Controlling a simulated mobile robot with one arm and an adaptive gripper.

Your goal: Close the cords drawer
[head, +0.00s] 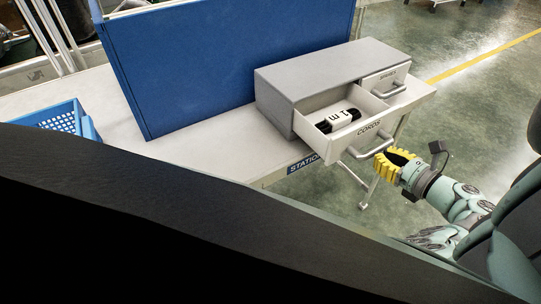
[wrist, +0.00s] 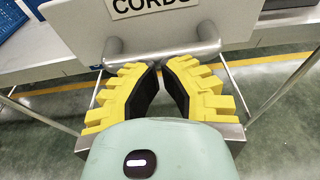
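The cords drawer (head: 344,114) is pulled out of a grey two-drawer cabinet (head: 325,68) on a white table. Its front carries a CORDS label and a metal bar handle (head: 371,147). A black cord bundle with a white tag (head: 338,121) lies inside. My gripper (head: 384,158), with yellow fingers, is just in front of the handle. In the wrist view the handle (wrist: 166,53) crosses just beyond the fingertips (wrist: 160,66). The fingers angle inward with the tips close together and a dark gap behind them. I cannot tell whether the tips touch the handle.
A second drawer (head: 385,80) beside it is shut. A blue panel (head: 225,60) stands behind and left of the cabinet. A blue basket (head: 68,119) sits at the table's left. The white table top (head: 190,155) is clear in front of the panel. Open floor lies to the right.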

